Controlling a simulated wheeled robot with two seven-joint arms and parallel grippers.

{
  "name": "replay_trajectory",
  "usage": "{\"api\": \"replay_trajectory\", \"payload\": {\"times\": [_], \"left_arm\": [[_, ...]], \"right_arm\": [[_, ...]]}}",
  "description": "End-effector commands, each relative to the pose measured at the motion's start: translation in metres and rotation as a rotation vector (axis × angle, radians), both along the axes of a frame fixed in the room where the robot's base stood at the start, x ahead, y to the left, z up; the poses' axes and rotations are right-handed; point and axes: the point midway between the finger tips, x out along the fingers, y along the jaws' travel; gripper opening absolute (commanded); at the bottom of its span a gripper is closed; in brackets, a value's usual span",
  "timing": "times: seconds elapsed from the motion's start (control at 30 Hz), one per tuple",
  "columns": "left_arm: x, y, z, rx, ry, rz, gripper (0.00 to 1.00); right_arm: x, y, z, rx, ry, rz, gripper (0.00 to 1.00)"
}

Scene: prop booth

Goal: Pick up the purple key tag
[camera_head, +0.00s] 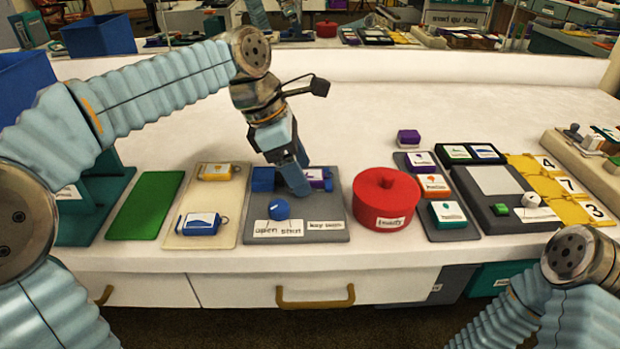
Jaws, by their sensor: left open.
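The purple key tag (318,180) lies on the grey tray (332,233), towards its back right, with a white face partly showing. My left gripper (300,182) reaches down over the back of this tray, fingers pointing down. Its fingers are open and cover the left part of the tag; whether they touch it I cannot tell. My right arm comes in at the lower right, and its gripper is out of view.
A blue block (263,180) and blue ball (279,208) share the grey tray. A beige tray (218,240) holds yellow and blue key tags on the left. A red lidded pot (385,195) stands close on the right. A purple box (408,137) stands behind it.

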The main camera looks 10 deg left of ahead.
Motion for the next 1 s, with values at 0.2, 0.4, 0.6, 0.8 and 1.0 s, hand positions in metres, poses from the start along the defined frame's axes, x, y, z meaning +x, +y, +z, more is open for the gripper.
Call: {"api": "replay_trajectory", "payload": {"times": [0.2, 0.4, 0.6, 0.8, 1.0], "left_arm": [[0.0, 0.0, 0.0, 0.0, 0.0, 0.0, 0.46], [0.0, 0.0, 0.001, 0.0, 0.0, 0.0, 0.15], [0.0, 0.0, 0.001, 0.0, 0.0, 0.0, 0.1], [0.0, 0.0, 0.015, -0.001, -0.002, -0.001, 0.1], [-0.018, -0.01, 0.058, -0.001, -0.005, -0.004, 0.1]], "right_arm": [[0.0, 0.0, 0.0, 0.0, 0.0, 0.0, 0.59], [0.0, 0.0, 0.0, 0.0, 0.0, 0.0, 0.59], [0.0, 0.0, 0.0, 0.0, 0.0, 0.0, 0.59], [0.0, 0.0, 0.004, 0.0, 0.0, 0.0, 0.59], [0.0, 0.0, 0.011, 0.001, 0.0, 0.001, 0.59]]}}
